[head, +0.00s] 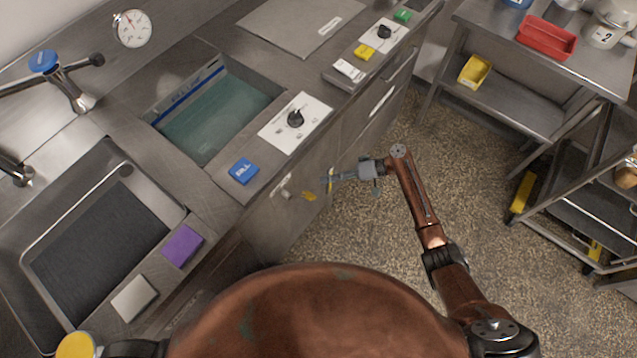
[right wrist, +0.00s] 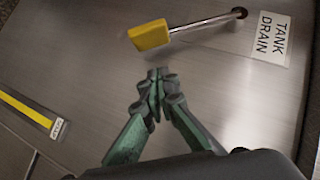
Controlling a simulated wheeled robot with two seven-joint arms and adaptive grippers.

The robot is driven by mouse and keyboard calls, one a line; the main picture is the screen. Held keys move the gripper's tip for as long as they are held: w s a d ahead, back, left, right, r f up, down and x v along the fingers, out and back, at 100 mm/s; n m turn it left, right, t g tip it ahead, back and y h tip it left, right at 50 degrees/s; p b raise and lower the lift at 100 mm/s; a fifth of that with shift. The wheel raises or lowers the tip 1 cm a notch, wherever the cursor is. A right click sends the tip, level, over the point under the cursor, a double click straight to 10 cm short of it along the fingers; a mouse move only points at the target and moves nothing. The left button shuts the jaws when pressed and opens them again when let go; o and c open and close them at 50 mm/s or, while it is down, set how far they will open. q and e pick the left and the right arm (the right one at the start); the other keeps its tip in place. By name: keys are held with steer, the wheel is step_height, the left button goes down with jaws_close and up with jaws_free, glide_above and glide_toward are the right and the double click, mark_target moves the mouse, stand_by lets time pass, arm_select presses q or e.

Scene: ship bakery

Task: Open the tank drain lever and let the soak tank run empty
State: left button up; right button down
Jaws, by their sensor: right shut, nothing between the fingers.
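The tank drain lever is a metal rod with a yellow grip (head: 309,196) on the front of the counter. In the right wrist view its yellow grip (right wrist: 150,35) lies left of the rod's pivot, beside the white TANK DRAIN label (right wrist: 270,38). The soak tank (head: 264,98) is sunk into the counter and holds greenish water (head: 215,115). My right gripper (head: 325,179) is in front of the counter, close to the lever. In the right wrist view my right gripper (right wrist: 157,76) is shut and empty, its tips apart from and below the yellow grip. My left gripper is out of view.
A white panel with a black knob (head: 295,119) and a blue block (head: 243,171) sit on the counter beside the tank. A yellow strip (right wrist: 27,108) is on the counter front. A steel cart (head: 510,100) stands at right; floor between is clear.

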steer(key=v, duration=0.8)
steer(key=shift+r+p, duration=0.2)
steer(key=shift+p, duration=0.1)
